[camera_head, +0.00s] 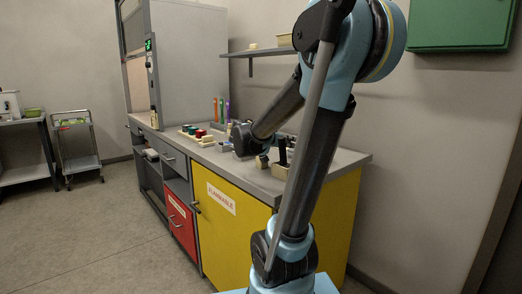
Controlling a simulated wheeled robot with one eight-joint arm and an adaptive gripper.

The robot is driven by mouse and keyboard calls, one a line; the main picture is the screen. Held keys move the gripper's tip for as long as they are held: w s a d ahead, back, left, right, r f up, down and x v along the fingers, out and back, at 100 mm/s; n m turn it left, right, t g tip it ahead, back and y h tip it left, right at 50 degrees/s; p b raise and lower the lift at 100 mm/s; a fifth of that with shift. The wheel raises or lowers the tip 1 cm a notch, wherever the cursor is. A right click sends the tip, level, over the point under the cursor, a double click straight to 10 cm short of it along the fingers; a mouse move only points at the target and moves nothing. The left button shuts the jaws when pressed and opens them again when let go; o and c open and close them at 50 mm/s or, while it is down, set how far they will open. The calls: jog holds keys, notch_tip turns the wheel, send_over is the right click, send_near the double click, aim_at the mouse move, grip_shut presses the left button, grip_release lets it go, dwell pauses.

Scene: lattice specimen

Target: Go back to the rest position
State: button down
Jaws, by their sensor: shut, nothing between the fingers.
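My arm rises from its light blue base, bends at a high elbow and comes down over the grey bench top (340,159). My gripper (247,150) is at the dark lower end of the forearm, low over the bench. It is small and dark here, and its fingers are hard to make out. It is shut with nothing in it. I cannot tell whether it touches the bench.
Colored tubes (221,110) and red and green capped items (199,133) stand left of my gripper. A dark upright item (283,152) is to its right. Yellow cabinet (235,240) below, shelf (262,52) above. The floor (90,240) at left is clear.

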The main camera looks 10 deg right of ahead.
dwell(0.3)
jog(key=shift+w+d+r, duration=0.3)
jog(key=shift+w+d, duration=0.25)
jog(key=shift+d, duration=0.65)
jog(key=shift+w+d+r, duration=0.3)
jog(key=shift+w+d, duration=0.3)
jog(key=shift+d, duration=0.6)
jog(key=shift+w+d+r, duration=0.3)
jog(key=shift+w+d, duration=0.25)
jog(key=shift+d, duration=0.65)
